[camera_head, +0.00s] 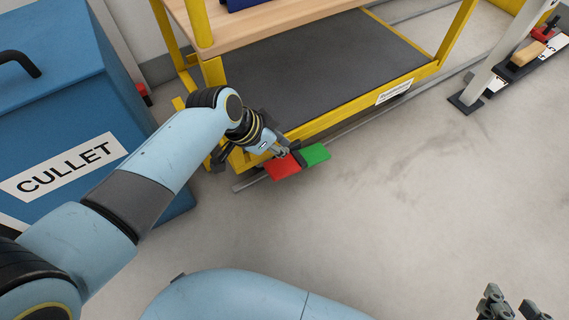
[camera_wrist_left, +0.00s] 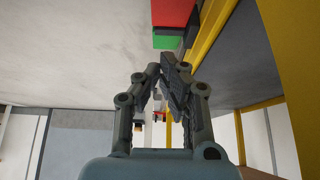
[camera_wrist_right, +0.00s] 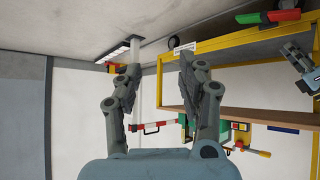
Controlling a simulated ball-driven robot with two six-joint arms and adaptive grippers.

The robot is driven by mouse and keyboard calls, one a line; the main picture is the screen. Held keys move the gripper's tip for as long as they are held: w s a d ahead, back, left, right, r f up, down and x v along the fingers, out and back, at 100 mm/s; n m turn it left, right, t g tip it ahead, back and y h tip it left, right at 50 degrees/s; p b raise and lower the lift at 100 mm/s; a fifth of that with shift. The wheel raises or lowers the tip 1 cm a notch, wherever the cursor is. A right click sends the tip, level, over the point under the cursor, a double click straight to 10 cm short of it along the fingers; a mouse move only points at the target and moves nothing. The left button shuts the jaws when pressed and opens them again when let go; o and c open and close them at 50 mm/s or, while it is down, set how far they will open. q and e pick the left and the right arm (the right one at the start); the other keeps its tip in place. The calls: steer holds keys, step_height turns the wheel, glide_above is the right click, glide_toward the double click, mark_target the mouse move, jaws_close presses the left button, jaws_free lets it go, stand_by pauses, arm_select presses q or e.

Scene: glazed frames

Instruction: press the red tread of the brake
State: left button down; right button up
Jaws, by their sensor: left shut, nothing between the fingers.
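The brake has a red tread (camera_head: 282,168) beside a green tread (camera_head: 315,155), low at the near left corner of the yellow-framed cart. My left gripper (camera_head: 283,152) is shut and empty, its tips at the red tread's far edge in the head view; I cannot tell whether they touch it. In the left wrist view the red tread (camera_wrist_left: 173,12) and green tread (camera_wrist_left: 168,42) show at the top, beyond the fingertips (camera_wrist_left: 164,66). My right gripper (camera_head: 513,303) is open and empty at the lower right, away from the brake. The right wrist view also shows the red tread (camera_wrist_right: 285,15).
The yellow cart (camera_head: 346,111) has a dark lower deck (camera_head: 330,60) and a wooden upper shelf (camera_head: 260,25). A blue CULLET bin (camera_head: 120,90) stands at left. A grey post (camera_head: 495,65) stands at upper right. The concrete floor (camera_head: 400,200) in front is clear.

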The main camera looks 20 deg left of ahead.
mark_target(293, 167)
arm_select(q)
steer(key=shift+b+x, duration=0.55)
steer(key=shift+x, duration=0.45)
steer(key=shift+b+x, duration=0.75)
steer(key=shift+x, duration=0.35)
steer(key=shift+s+a+f+b, duration=0.1)
steer(key=shift+s+f+b, duration=0.05)
steer(key=shift+f+b, duration=0.6)
steer(key=shift+s+a+f+b, duration=0.1)
steer(key=shift+f+b, duration=0.35)
steer(key=shift+f, duration=0.15)
steer(key=shift+s+a+f+b, duration=0.1)
steer(key=shift+f+b, duration=0.3)
steer(key=shift+f, duration=0.2)
arm_select(e)
steer(key=w+a+r+n+t+y, duration=0.1)
steer(key=w+r+t, duration=0.2)
steer(key=r+t, duration=0.2)
steer(key=w+a+r+n+t+y, duration=0.1)
steer(key=r+t, duration=0.4)
steer(key=r, duration=0.7)
steer(key=w+a+r+n+t+y, duration=0.1)
steer(key=w+r+t+y, duration=0.1)
steer(key=w+r+t, duration=0.3)
step_height(293, 167, up, 3)
steer(key=shift+w+a+r+n+y, duration=0.15)
steer(key=shift+w+a+n+y, duration=0.05)
steer(key=shift+w+n+y, duration=0.2)
